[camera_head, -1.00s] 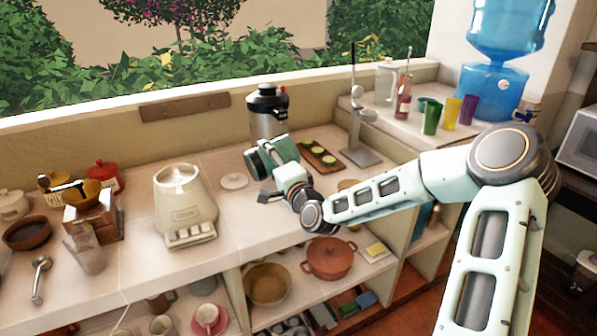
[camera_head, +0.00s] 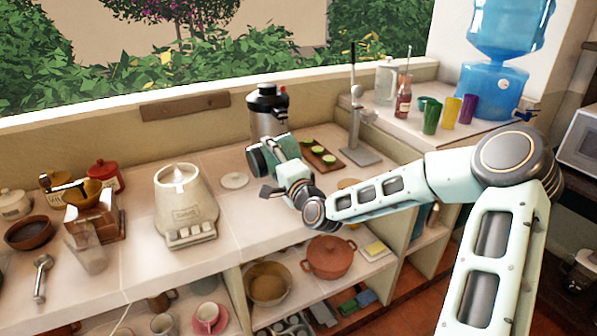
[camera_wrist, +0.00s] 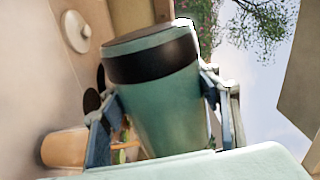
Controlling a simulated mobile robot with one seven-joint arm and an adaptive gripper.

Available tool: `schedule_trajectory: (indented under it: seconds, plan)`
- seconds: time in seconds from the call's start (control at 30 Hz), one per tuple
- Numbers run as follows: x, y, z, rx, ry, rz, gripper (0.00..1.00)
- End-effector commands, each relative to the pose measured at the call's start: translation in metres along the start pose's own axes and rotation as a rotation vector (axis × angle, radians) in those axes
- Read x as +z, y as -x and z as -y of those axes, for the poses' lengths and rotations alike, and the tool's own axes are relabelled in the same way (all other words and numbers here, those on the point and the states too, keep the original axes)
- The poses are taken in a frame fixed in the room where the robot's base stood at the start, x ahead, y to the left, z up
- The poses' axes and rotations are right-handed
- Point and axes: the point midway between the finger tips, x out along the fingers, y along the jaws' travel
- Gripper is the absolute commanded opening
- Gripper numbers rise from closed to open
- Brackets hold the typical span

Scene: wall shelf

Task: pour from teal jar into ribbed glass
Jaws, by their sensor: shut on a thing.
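The teal jar (camera_wrist: 155,105), with a dark band near its end, fills the middle of the wrist view. In the head view the jar (camera_head: 257,162) is held above the counter, in front of the steel dispenser, and partly hidden by my gripper. My gripper (camera_head: 277,158) is shut on the jar, with a finger on each side of it in the wrist view (camera_wrist: 168,122). The jar looks tilted well over. A clear glass (camera_head: 91,259) stands beside the wooden grinder at the left; I cannot make out ribs on it.
A cream blender-like appliance (camera_head: 186,208) stands between the clear glass and my gripper. A round white lid (camera_head: 234,181) lies flat on the counter. The steel dispenser (camera_head: 268,118), a board with green slices (camera_head: 319,156) and a metal stand (camera_head: 360,156) are close behind and right.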

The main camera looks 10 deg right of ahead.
Motion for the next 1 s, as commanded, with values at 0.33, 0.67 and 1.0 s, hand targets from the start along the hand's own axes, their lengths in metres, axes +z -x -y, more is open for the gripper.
schedule_trajectory:
  seconds: [0.33,0.67,1.0]
  plan:
    - [-0.0018,-0.0002,0.0035,-0.003,-0.026,-0.001,0.18]
    - [-0.0034,-0.0002,0.0053,-0.003,-0.056,-0.001,0.18]
    - [-0.0048,-0.0002,0.0073,-0.002,-0.085,0.000,0.18]
